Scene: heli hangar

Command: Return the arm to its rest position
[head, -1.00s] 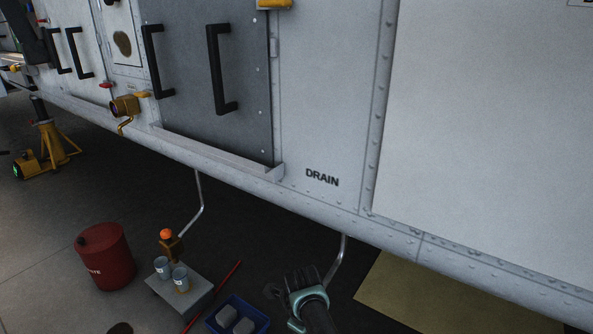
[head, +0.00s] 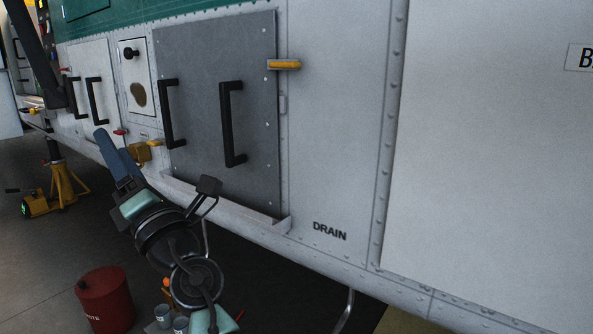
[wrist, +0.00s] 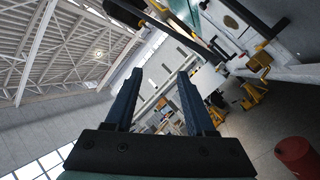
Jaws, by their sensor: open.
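My gripper (head: 110,150) is raised in front of the helicopter's side in the head view, left of the dark grey panel (head: 225,120) with two black handles. Its blue fingers point up and to the left and overlap the yellow fitting (head: 142,152) in the picture. In the wrist view my gripper (wrist: 160,85) shows two blue fingers spread apart with nothing between them. Beyond the fingers lies the far hangar interior.
A red drum (head: 104,300) stands on the floor, with two grey cups (head: 163,315) to its right. A yellow jack (head: 62,188) stands at left under the helicopter (head: 335,130). The wrist view shows the roof trusses (wrist: 70,45) and the red drum (wrist: 297,157).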

